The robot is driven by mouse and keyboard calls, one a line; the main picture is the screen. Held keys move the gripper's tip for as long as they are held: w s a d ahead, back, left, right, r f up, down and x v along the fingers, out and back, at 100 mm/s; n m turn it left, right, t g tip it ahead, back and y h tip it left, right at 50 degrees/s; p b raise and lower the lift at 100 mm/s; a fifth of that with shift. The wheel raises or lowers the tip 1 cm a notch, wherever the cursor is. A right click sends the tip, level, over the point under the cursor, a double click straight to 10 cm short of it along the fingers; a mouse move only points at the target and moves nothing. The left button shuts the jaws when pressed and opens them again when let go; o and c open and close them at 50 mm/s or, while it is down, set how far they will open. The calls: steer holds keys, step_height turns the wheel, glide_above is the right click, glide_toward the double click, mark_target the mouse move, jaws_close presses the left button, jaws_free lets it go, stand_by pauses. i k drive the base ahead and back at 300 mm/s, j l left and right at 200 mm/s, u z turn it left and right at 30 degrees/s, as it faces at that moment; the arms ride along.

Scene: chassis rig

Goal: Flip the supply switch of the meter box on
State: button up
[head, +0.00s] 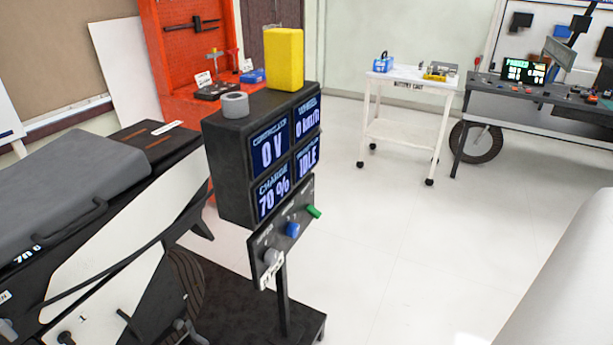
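The meter box (228,165) is a dark box on a stand, left of the middle of the head view. Its lit blue screens read 0 V, 0 km/h, 70 % and IDLE. A tilted dark panel (280,245) sits below the screens. It carries a pale grey control (272,257), a blue control (292,229) and a green control (313,211). The labels are too small to read, so I cannot tell which is the supply switch or its position. My gripper is not in view.
A grey tape roll (235,105) and a yellow block (285,60) stand on the box. A motorbike (130,220) is close on the left. A white cart (408,78) and a grey workbench (520,100) stand behind. The white floor (400,250) right of the stand is clear.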

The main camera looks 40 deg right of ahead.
mark_target(315, 213)
steer(key=z, duration=0.9)
steer(key=k+l+u, duration=0.1)
steer(key=l, duration=0.3)
steer(key=k+l, duration=0.1)
steer(key=l, duration=0.25)
steer(key=k+l+u, duration=0.15)
steer(key=l, duration=0.25)
steer(key=i+l+z, duration=0.25)
steer(key=i+l, duration=0.3)
steer(key=i, duration=0.15)
